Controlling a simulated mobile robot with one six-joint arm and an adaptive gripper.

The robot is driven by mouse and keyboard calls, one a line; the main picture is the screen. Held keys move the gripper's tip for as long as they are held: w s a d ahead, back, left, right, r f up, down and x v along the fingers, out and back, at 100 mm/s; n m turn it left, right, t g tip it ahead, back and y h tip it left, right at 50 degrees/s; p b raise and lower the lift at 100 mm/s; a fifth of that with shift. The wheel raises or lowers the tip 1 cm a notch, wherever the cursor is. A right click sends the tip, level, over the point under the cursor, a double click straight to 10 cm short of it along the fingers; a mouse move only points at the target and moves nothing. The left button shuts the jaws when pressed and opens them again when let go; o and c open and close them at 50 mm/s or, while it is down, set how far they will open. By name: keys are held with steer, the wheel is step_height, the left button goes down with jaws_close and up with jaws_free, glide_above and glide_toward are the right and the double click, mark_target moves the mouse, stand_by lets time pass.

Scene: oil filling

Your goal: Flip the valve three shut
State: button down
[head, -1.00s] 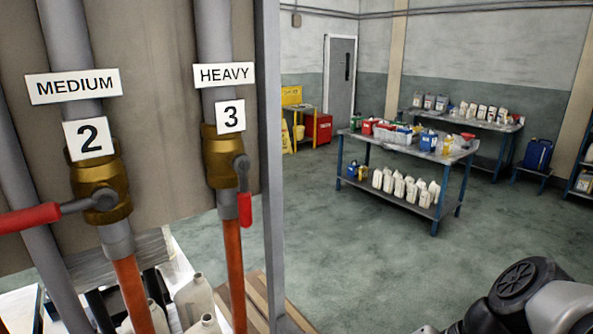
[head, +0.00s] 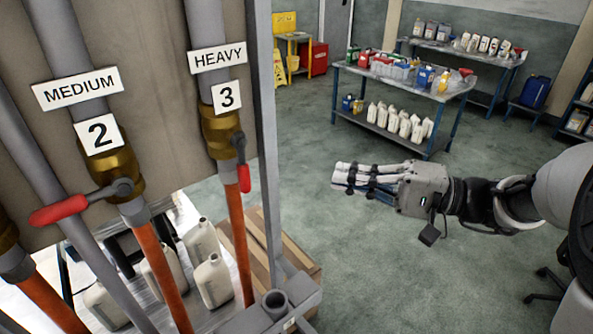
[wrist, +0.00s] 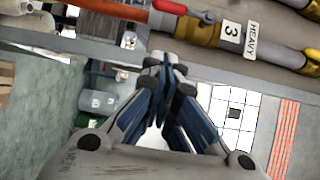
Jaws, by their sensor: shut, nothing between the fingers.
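Valve three (head: 220,130) is a brass valve on the pipe labelled HEAVY and 3, left of centre in the head view. Its red handle (head: 243,177) hangs down, roughly in line with the pipe, just above the orange hose. My gripper (head: 336,176) is shut and empty, right of the panel and apart from the handle. Its fingertips (wrist: 163,62) also show below the handle in the wrist view.
Valve two (head: 116,180) stands to the left with its red handle (head: 58,209) sideways. A grey upright post (head: 268,150) stands between valve three and my gripper in the head view. White jugs (head: 212,280) stand below. The floor (head: 400,270) around my gripper is clear.

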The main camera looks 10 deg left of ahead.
mark_target(242, 165)
steer(key=s+a, duration=0.1)
steer(key=a, duration=1.1)
steer(key=shift+s+a, duration=0.2)
steer(key=shift+a, duration=0.2)
steer(key=shift+f, duration=0.1)
steer(key=shift+a, duration=0.1)
